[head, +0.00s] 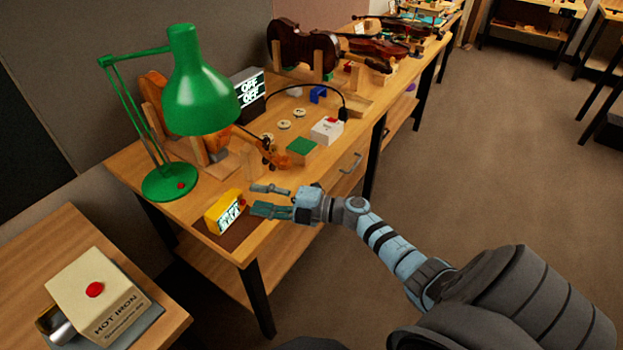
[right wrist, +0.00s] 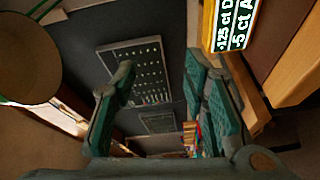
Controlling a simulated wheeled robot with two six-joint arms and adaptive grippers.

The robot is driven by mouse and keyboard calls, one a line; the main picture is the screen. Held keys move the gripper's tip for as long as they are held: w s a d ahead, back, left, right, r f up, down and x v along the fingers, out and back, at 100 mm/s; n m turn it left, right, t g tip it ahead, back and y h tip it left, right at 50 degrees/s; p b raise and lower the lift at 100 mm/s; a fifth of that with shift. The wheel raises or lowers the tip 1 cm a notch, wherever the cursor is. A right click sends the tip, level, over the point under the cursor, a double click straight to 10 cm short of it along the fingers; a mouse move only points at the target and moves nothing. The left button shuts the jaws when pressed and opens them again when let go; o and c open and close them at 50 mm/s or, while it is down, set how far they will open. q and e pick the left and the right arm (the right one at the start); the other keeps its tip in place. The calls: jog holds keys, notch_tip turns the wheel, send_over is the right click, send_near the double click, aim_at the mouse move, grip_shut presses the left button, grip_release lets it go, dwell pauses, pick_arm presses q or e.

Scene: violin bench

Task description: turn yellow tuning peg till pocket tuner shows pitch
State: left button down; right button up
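The pocket tuner (head: 224,212) is a yellow box with a lit display, on a dark mat at the near end of the bench. In the right wrist view the tuner (right wrist: 236,24) is at the top right, and its screen seems to read "-125 ct D" and "-5 ct A". An orange violin's pegbox and scroll (head: 275,156) stick out past the lamp, with small dark pegs. I cannot make out a yellow peg. My right gripper (head: 262,199) is open and empty, just right of the tuner and nearer than the scroll. My left gripper is not in view.
A green lamp (head: 198,88) stands over the violin. A green-topped block (head: 301,147), a white box with a red button (head: 327,130) and a dark box reading "OFF" (head: 251,93) are behind. A hot iron box (head: 97,293) sits on the side table at lower left.

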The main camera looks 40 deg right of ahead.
jog(key=s+d+f+m+h, duration=0.2)
jog(key=f+m+h, duration=0.1)
jog(key=f, duration=0.4)
jog(key=s+d+f+m+h+b, duration=0.1)
jog(key=s+d+f+m+h, duration=0.1)
jog(key=f+m, duration=0.3)
jog(key=s+d+f+m+h, duration=0.2)
jog(key=s+f+m+h, duration=0.1)
jog(key=f, duration=0.6)
jog(key=shift+s+f+m+h, duration=0.2)
jog(key=shift+m+h, duration=0.4)
jog(key=shift+m, duration=0.5)
jog(key=shift+d, duration=0.1)
